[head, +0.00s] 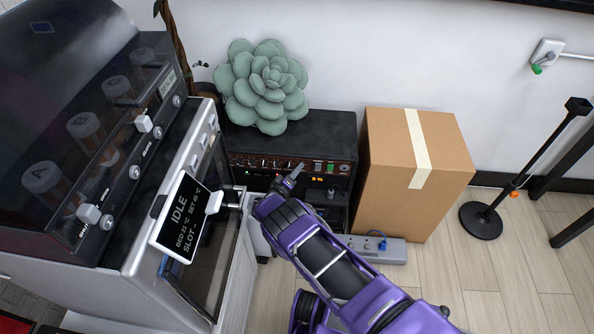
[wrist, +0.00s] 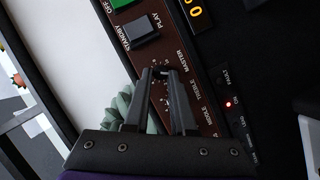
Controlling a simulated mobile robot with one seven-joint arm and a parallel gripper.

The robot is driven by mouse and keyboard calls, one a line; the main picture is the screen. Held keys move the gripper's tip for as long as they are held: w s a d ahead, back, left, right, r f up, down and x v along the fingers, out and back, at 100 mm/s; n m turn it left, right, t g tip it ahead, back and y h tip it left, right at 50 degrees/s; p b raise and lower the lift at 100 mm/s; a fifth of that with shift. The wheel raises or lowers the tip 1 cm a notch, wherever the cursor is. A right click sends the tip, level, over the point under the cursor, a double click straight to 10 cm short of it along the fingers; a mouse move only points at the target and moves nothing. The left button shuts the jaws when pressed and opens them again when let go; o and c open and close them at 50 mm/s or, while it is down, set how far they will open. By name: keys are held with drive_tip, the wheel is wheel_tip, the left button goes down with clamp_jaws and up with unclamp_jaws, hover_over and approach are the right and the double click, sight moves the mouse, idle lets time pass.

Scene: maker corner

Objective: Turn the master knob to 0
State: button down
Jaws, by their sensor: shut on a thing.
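The black amplifier (head: 330,128) stands against the wall, with a brown control panel (head: 262,161) along its front. In the wrist view the panel (wrist: 207,85) runs diagonally, with printed labels MASTER, TREBLE and MIDDLE. My gripper (wrist: 161,74) is at the panel beside the MASTER label, its two dark fingers shut on the master knob (wrist: 160,70). The fingers hide most of the knob, and I cannot tell which number it points to. White scale marks show around it. In the head view my gripper (head: 294,176) reaches the panel's right part.
A STANDBY/PLAY switch (wrist: 140,31) and a green switch (wrist: 121,3) sit near the knob. A cardboard box (head: 395,165) stands right of the amplifier, a printer-like machine (head: 190,215) at left. A green plush succulent (head: 265,85) sits on top. A power strip (head: 385,250) lies on the floor.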

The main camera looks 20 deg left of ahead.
idle(0.6)
drive_tip(key=c, duration=0.7)
unclamp_jaws()
drive_tip(key=shift+c, duration=0.2)
drive_tip(key=shift+s, duration=0.1)
drive_tip(key=p+v, duration=0.2)
drive_tip(key=v, duration=0.5)
drive_tip(key=shift+s, duration=0.1)
